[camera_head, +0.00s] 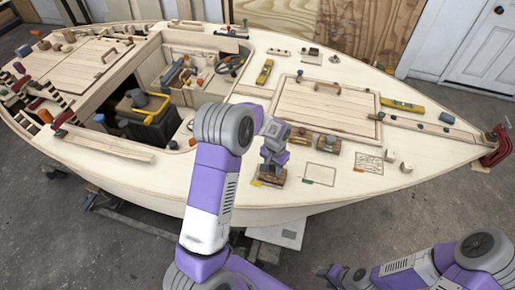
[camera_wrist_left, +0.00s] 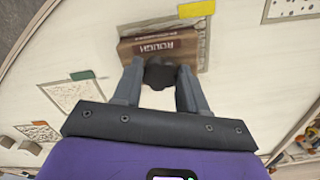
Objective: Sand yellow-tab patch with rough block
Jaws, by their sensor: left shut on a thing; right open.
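The brown rough block (camera_wrist_left: 140,48), labelled "ROUGH", lies on the yellow-tab patch; it also shows in the head view (camera_head: 268,178). The grey speckled patch (camera_wrist_left: 205,42) is mostly hidden under the block, with a strip visible at its right. Its yellow tab (camera_wrist_left: 196,9) is clear in the left wrist view and small in the head view (camera_head: 256,183). My left gripper (camera_head: 272,163) is shut on the block's dark knob (camera_wrist_left: 160,74), its fingers either side. My right gripper (camera_head: 335,272) is open and empty at the bottom of the head view, away from the deck.
A green-tab patch (camera_wrist_left: 75,95) lies beside the block. A patch with an orange tab (camera_head: 368,161) is further right. Two knobbed blocks (camera_head: 300,137) (camera_head: 327,145) stand behind. A raised hatch (camera_head: 325,100) is beyond.

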